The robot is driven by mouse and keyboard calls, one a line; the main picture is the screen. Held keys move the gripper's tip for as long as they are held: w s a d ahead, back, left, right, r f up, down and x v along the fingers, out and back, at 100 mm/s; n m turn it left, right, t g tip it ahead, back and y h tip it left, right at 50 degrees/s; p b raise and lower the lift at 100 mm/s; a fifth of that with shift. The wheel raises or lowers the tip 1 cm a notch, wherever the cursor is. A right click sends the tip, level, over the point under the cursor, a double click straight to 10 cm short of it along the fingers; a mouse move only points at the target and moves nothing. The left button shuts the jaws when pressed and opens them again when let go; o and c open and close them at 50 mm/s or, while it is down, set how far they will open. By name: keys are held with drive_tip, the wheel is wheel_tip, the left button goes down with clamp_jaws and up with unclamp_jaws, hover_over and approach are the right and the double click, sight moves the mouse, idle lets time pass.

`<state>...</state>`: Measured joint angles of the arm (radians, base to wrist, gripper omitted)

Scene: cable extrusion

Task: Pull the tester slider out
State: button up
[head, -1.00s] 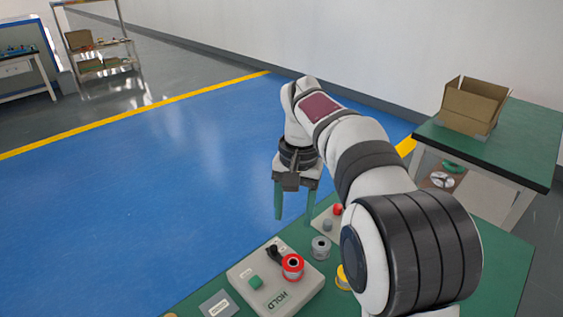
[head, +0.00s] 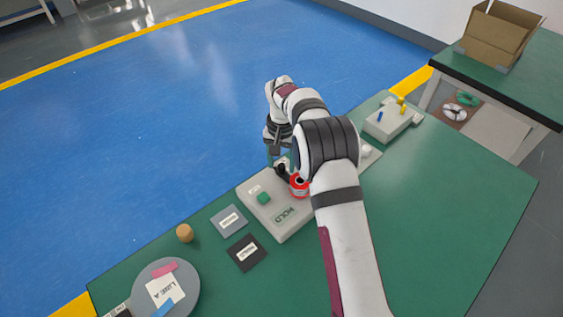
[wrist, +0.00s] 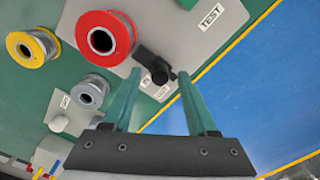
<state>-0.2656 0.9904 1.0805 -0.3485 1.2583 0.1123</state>
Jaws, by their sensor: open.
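The tester is a light grey box (head: 252,212) with a green button and a HOLD label in the head view. Its top also shows in the wrist view (wrist: 185,28), with a TEST label. The black slider handle (head: 281,171) stands on it beside a red spool (head: 299,188). My gripper (head: 276,160) is open at the handle, partly hidden by my arm. I cannot tell the exact depth or any contact.
In the wrist view, the red spool (wrist: 104,38) is close to the left finger. A grey spool (wrist: 90,92) and a yellow spool (wrist: 32,47) are farther left. Grey and black cards (head: 229,221) and a round turntable (head: 190,285) lie on the green table.

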drive_tip(key=shift+f, duration=0.25)
drive_tip(key=shift+c, duration=0.2)
clamp_jaws()
drive_tip(key=shift+r, duration=0.1)
idle(1.0)
